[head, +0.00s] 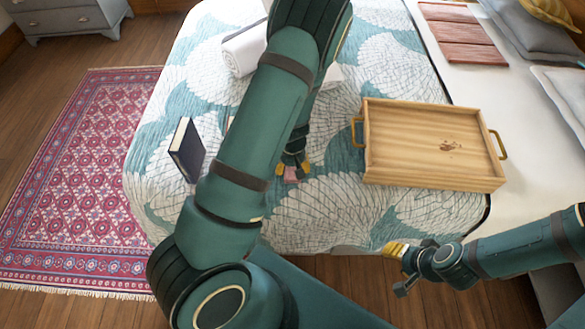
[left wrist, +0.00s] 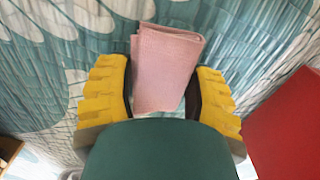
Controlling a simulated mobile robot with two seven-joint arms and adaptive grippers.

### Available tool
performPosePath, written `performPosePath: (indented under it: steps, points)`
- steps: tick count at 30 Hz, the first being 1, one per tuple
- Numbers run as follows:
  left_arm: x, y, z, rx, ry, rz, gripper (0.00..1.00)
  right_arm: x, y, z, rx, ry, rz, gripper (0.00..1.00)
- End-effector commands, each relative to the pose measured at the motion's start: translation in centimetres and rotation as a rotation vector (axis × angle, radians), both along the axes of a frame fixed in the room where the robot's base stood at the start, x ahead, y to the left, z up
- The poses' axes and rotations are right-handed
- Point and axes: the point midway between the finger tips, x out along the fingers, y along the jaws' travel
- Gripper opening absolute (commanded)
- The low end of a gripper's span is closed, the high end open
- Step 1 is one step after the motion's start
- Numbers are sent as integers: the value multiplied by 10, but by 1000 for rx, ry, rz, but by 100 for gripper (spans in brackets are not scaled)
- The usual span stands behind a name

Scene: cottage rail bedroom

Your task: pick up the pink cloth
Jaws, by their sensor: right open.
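The pink cloth (left wrist: 165,65) is folded and lies between the two yellow-padded fingers of my left gripper (left wrist: 160,100) in the left wrist view. The fingers stand on either side of it, close to its edges; whether they press on it I cannot tell. In the head view my left gripper (head: 291,168) points down low over the bed, with a little pink (head: 291,176) showing at its fingertips. My left arm hides the bed around it. My right gripper (head: 394,267) is open and empty, off the bed's near edge at the right.
A wooden tray (head: 483,177) with brass handles lies on the patterned bed cover (head: 330,217), right of my left gripper. A dark book (head: 186,150) is near the bed's left side. A rolled white towel (head: 240,50) lies farther back. A red object (left wrist: 288,125) is right in the left wrist view.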

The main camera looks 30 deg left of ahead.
Motion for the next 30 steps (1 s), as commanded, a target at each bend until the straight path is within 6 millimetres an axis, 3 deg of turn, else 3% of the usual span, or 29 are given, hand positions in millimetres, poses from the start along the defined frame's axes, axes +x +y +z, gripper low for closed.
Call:
performPosePath:
  steps: [11, 24, 30]
  points:
    - [0, 0, 6, 0, -1, -1, 27, 0, 0, 3, 0, 1, 0, 47]
    - [1, -1, 83, 0, -3, -2, 27, -6, 1, 35, 3, 14, 4, 47]
    - [0, 0, 99, 1, -1, -2, 27, -8, 1, 40, 4, 18, 4, 47]
